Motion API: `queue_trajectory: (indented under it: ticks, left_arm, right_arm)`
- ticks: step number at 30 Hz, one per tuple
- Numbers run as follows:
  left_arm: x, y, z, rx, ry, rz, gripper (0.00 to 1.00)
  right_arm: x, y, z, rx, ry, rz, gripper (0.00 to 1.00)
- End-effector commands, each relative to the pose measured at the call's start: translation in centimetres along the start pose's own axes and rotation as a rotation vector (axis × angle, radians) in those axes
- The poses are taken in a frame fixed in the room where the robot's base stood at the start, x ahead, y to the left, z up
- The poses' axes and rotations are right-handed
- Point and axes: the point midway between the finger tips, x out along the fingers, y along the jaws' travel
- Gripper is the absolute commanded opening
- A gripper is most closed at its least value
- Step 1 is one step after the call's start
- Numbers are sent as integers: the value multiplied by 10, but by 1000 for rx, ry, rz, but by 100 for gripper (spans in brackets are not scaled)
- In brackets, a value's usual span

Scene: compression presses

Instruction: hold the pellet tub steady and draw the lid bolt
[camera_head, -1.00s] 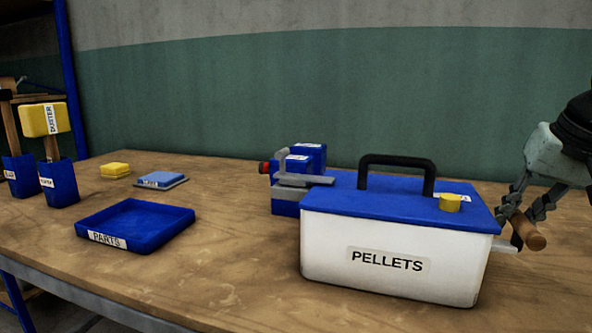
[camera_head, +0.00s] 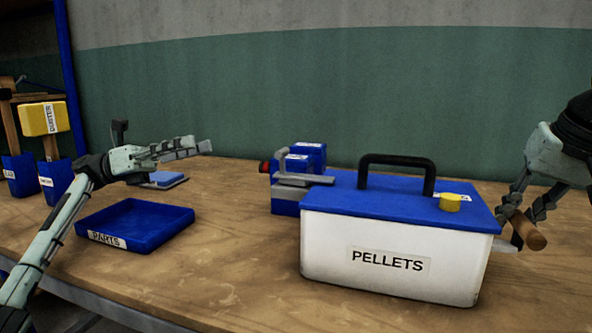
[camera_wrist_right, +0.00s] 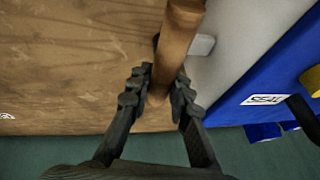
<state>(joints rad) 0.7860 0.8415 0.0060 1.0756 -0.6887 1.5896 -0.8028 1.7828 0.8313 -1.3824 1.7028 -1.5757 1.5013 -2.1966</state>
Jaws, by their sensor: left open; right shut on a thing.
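The pellet tub (camera_head: 390,255) is white with a blue lid (camera_head: 330,198), a black carrying handle (camera_head: 398,160) and a yellow knob (camera_head: 451,203). It stands on the table, labelled PELLETS. A wooden-handled bolt (camera_head: 528,230) sticks out at the tub's right side; its wooden grip also shows in the right wrist view (camera_wrist_right: 178,40). My right gripper (camera_head: 518,212) is shut on this wooden handle, with one finger on each side in the wrist view (camera_wrist_right: 160,92). My left gripper (camera_head: 205,147) is open and empty, above the table left of the tub, apart from it.
A blue PARTS tray (camera_head: 135,226) lies left of the tub. A blue and grey clamp-like device (camera_head: 300,180) stands against the tub's left end. A light blue pad (camera_head: 165,180) lies behind the tray. The front table is clear.

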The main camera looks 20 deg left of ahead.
Motion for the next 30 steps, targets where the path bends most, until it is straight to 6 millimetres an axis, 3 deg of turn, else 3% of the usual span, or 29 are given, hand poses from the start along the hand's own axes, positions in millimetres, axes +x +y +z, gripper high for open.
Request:
queue_trajectory:
  ticks: [1,3,7,20,30]
  left_arm:
    - [23,-4,-3,54,54,-43,52]
    - [48,-8,-11,125,124,-97,52]
    - [81,-16,-24,229,223,-181,52]
    - [122,-26,-43,300,290,-245,52]
    - [169,-35,-59,299,289,-244,52]
  right_arm:
    - [-1,0,0,0,1,-1,0]
    - [-1,0,0,0,1,-1,0]
    - [0,0,0,0,1,-1,0]
    - [0,0,0,0,1,-1,0]
    - [-1,0,0,0,1,-1,0]
